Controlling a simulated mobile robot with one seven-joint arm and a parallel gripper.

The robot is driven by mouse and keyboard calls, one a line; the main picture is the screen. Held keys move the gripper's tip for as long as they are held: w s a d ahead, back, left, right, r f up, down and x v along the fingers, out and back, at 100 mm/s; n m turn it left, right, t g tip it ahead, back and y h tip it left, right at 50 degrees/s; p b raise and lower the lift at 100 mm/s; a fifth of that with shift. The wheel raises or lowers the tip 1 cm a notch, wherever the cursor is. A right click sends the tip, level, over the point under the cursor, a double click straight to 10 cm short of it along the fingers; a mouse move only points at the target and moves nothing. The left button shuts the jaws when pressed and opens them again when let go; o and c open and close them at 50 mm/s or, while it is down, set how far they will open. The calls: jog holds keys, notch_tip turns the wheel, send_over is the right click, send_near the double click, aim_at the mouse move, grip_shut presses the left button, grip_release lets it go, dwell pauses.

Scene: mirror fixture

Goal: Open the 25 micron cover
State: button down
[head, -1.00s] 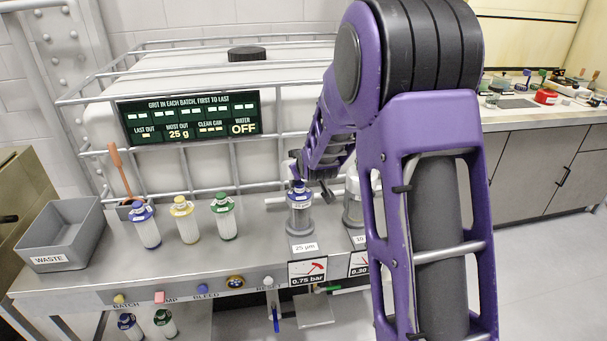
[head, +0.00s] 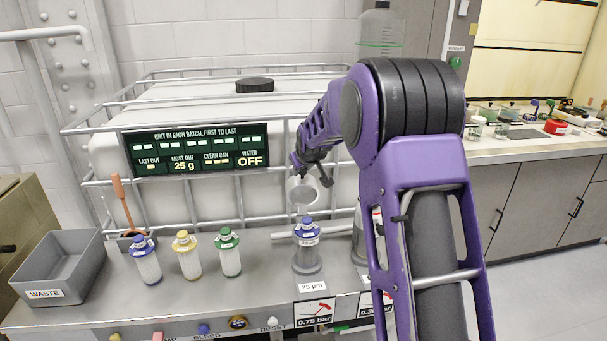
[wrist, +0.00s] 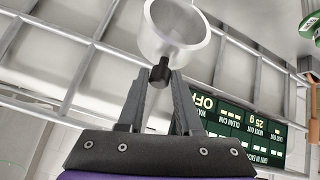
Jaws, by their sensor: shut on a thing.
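My gripper (head: 316,172) is shut on the black knob (wrist: 160,72) of a pale grey, cup-shaped cover (head: 303,190). The cover is off its seat, tilted, above the 25 µm station. The wrist view shows its round rim and hollow inside (wrist: 178,28) just beyond the fingertips. Below it stands a blue-capped cartridge (head: 307,236) in the 25 µm station, behind the "25 µm" label (head: 312,287). The cartridge's top is uncovered. The cover is close above the cartridge in the head view; the exact gap is hard to tell.
Blue, yellow and green-capped bottles (head: 187,255) stand left on the bench. A grey waste bin (head: 62,268) is farther left. The neighbouring station (head: 359,245) at right is partly hidden by my arm. A caged tank (head: 225,200) is behind. The sign (head: 197,149) reads water OFF.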

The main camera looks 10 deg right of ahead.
jog(key=shift+w+d+r, duration=0.15)
jog(key=shift+w+r, duration=0.05)
jog(key=shift+w, duration=0.45)
jog(key=c, duration=0.7)
grip_release()
jog(key=shift+f, duration=0.1)
jog(key=shift+s, duration=0.1)
jog(key=shift+s+r, duration=0.2)
jog(key=v, duration=1.6)
jog(key=shift+s+r, duration=0.3)
